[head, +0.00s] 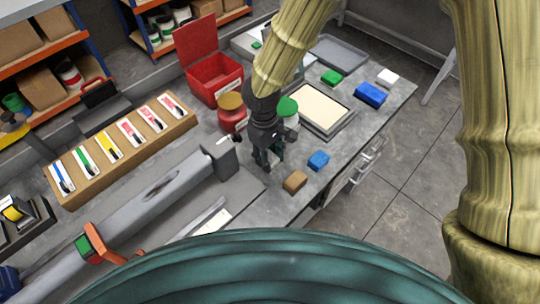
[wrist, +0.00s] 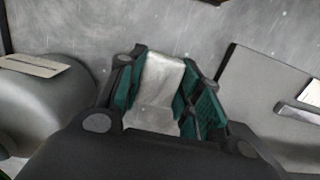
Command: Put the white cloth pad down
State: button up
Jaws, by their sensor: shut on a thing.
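My gripper (head: 268,160) is over the bench beside the end of a grey tube, with green-padded fingers. In the wrist view my gripper (wrist: 162,75) is shut on a whitish cloth pad (wrist: 158,85), which lies between the two fingers. The bench surface shows beyond the pad; I cannot tell whether the pad touches it. In the head view the held pad is hidden by the gripper. Another white block (head: 387,77) lies at the bench's far right corner.
A brown block (head: 295,181) and a small blue block (head: 318,160) lie close right of my gripper. A red-bodied jar (head: 232,118), a green-lidded jar (head: 287,108) and a cream-filled tray (head: 320,110) stand behind. The grey tube (head: 150,195) lies left.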

jog(key=o, duration=0.7)
jog(key=shift+s+d+f, duration=0.1)
jog(key=shift+s+f, duration=0.25)
jog(key=shift+f, duration=0.15)
jog(key=o, duration=0.3)
jog(key=shift+f, duration=0.1)
jog(key=shift+w, duration=0.2)
jog(key=shift+w+r+p, duration=0.1)
jog(key=shift+r+p, duration=0.3)
jog(key=shift+r, duration=0.3)
notch_tip(320, 180, up, 12)
jog(key=w+a+b, duration=0.1)
jog(key=b, duration=0.1)
